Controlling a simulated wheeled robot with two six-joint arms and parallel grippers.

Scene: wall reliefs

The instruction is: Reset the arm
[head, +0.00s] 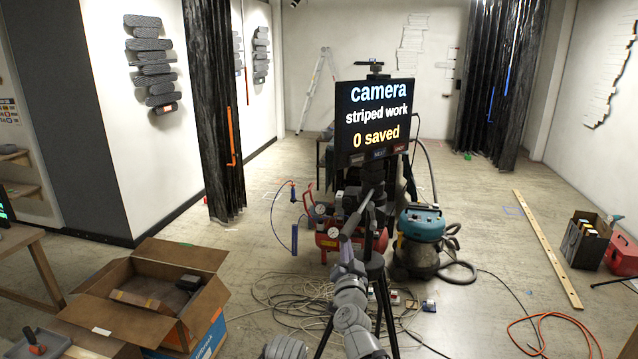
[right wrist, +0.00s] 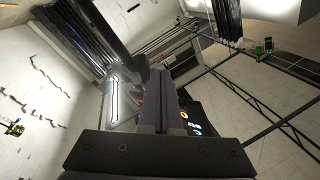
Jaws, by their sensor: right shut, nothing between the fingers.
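My right arm (head: 348,285) reaches up from the bottom middle of the head view, in front of a tripod-mounted camera screen (head: 375,118). The screen reads "camera, striped work, 0 saved", with a row of small buttons (head: 380,153) along its lower edge. My right gripper (right wrist: 160,80) is shut and empty, its dark fingers together in the middle of the right wrist view. In the head view its tips blend with the dark tripod head below the screen, so I cannot tell whether they touch it. My left gripper is not in view.
An open cardboard box (head: 150,298) stands at lower left. A red compressor (head: 335,236) and a teal vacuum (head: 420,225) stand around the tripod, with loose cables (head: 290,295) on the floor. A long wooden strip (head: 546,247) lies at right. Wall reliefs (head: 152,65) hang at left.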

